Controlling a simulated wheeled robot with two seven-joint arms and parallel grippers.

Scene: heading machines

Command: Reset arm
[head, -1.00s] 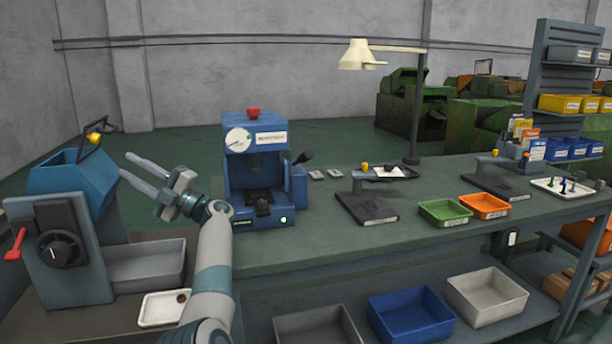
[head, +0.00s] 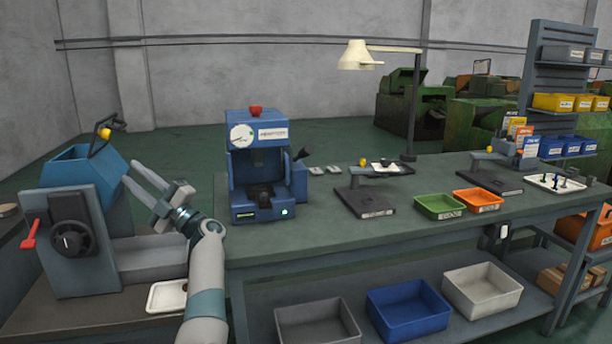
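My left gripper (head: 141,178) is raised at the left, in front of the blue-grey machine with a dial (head: 70,238). Its two long fingers point up and left and stand apart, with nothing between them. The fingertips overlap the machine's right edge in the picture; I cannot tell whether they touch it. My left arm comes up from the bottom of the view. My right gripper is not in view.
A blue press with a gauge (head: 257,170) stands on the green workbench (head: 330,246). A grey tray (head: 150,262) and a white tray (head: 166,297) are partly behind my arm. A lamp (head: 412,110) and green (head: 440,207) and orange (head: 478,201) bins are further right.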

